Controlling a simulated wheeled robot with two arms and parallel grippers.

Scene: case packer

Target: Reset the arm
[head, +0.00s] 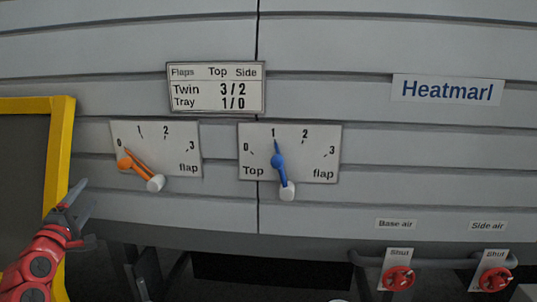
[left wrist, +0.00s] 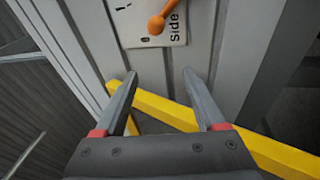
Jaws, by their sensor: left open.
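My left gripper (head: 72,207) is at the lower left of the head view, on a red arm, below and left of the orange lever. In the left wrist view its two fingers (left wrist: 160,95) are apart with nothing between them. The orange lever (head: 139,169) on the left dial plate (head: 180,135) points to 0; its orange knob also shows in the left wrist view (left wrist: 157,24), beyond the fingertips and not touched. The blue lever (head: 278,163) on the Top flap plate (head: 310,160) points to 1. My right gripper does not show.
A yellow frame (head: 62,150) stands at the left, close to my left gripper. A flaps table sign (head: 216,88) is above the dials. Two red valves, Base air (head: 398,279) and Side air (head: 494,279), both marked Shut, are at the lower right.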

